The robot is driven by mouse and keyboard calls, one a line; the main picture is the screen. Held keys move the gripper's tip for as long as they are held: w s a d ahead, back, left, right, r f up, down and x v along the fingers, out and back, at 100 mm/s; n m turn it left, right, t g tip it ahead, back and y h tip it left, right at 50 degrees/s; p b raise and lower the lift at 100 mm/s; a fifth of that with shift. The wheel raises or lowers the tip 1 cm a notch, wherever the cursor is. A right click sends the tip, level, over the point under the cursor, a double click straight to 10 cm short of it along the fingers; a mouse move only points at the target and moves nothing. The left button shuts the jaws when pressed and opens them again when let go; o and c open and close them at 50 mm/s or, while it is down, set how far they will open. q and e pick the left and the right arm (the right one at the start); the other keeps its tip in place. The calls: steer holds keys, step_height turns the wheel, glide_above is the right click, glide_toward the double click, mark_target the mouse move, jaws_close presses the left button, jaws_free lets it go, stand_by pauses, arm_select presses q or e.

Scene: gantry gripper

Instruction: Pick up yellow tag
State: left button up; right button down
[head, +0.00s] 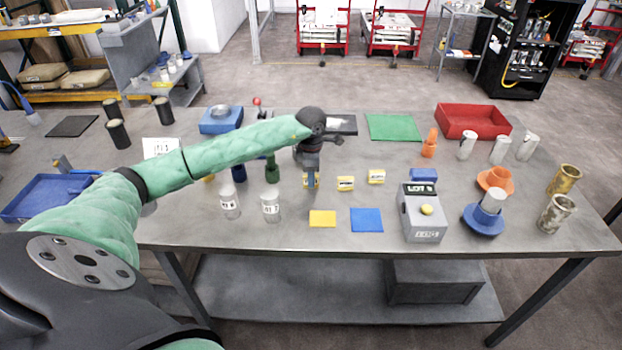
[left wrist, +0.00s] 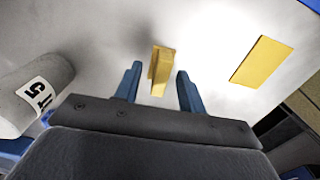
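A yellow tag (head: 311,181) stands on the grey table under my left gripper (head: 311,168), which partly hides it in the head view. In the left wrist view the yellow tag (left wrist: 160,68) shows between and just beyond the two blue fingers of my left gripper (left wrist: 157,86). The fingers are apart, with a gap on each side of the tag. My right gripper is in neither view.
A yellow square (head: 322,218) and a blue square (head: 367,220) lie in front. Labelled grey cylinders, one (head: 230,202) and another (head: 270,206), stand to the left. A grey box with a yellow button (head: 422,222) stands to the right. A red tray (head: 473,121) lies behind.

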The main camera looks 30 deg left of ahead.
arm_select(q)
jaws_close()
stand_by(0.5)
